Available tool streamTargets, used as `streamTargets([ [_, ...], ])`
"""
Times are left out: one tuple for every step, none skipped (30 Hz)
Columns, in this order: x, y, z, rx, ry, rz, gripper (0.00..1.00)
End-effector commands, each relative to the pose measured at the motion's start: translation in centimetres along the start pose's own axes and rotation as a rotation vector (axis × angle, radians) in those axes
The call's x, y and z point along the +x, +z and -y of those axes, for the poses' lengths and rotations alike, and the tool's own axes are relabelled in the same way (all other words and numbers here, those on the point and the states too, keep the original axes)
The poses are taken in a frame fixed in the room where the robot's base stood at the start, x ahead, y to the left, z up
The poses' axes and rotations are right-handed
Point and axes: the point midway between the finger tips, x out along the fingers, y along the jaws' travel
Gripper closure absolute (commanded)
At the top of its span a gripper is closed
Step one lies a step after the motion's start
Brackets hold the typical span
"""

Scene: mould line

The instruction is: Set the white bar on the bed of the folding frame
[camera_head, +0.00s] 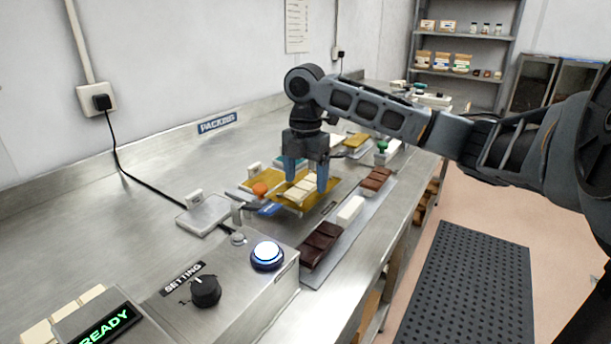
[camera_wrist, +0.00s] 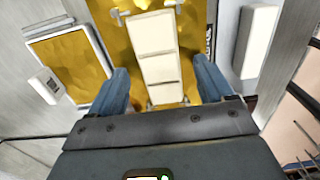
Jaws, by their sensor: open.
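The white bar (camera_head: 302,191), cream-white and segmented, lies flat on a gold sheet over the bed of the folding frame (camera_head: 325,199). In the wrist view the bar (camera_wrist: 155,50) runs lengthwise over the gold bed (camera_wrist: 115,45), with small metal clips near its far end. My gripper (camera_head: 307,184) is open over the bed. Its blue fingers stand one on each side of the bar, and the wrist view shows a gap between bar and each finger (camera_wrist: 162,80).
A grey strip at the bench's front edge holds a dark brown bar (camera_head: 320,245), a plain white block (camera_head: 350,210) and a brown bar (camera_head: 376,180). A control box with a lit button (camera_head: 267,255) stands nearer. An orange knob (camera_head: 260,189) sits left of my fingers.

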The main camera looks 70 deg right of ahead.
Motion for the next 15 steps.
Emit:
streamTargets([
  [0.0, 0.0, 0.0, 0.0, 0.0, 0.0, 0.19],
  [-0.1, 0.0, 0.0, 0.0, 0.0, 0.0, 0.19],
  [-0.2, 0.0, 0.0, 0.0, 0.0, 0.0, 0.19],
  [-0.4, 0.0, 0.0, 0.0, 0.0, 0.0, 0.19],
  [-0.6, 0.0, 0.0, -0.001, 0.0, 0.001, 0.19],
  [-1.1, 0.0, 0.0, -0.001, 0.0, 0.001, 0.19],
  [-1.5, 0.0, -0.1, -0.001, 0.001, 0.001, 0.19],
  [-1.9, 0.0, -0.1, -0.001, 0.002, 0.001, 0.19],
  [-2.6, 0.0, -0.1, -0.001, 0.002, 0.002, 0.19],
  [-3.1, 0.0, -0.1, -0.001, 0.002, 0.002, 0.19],
  [-3.6, 0.0, -0.1, -0.001, 0.002, 0.002, 0.19],
  [-4.3, 0.0, -0.1, -0.001, 0.001, 0.001, 0.19],
  [-4.8, 0.0, -0.1, -0.001, 0.002, 0.001, 0.19],
  [-5.2, 0.0, -0.1, -0.001, 0.002, 0.001, 0.19],
  [-5.8, 0.0, -0.1, -0.001, 0.001, 0.002, 0.19],
])
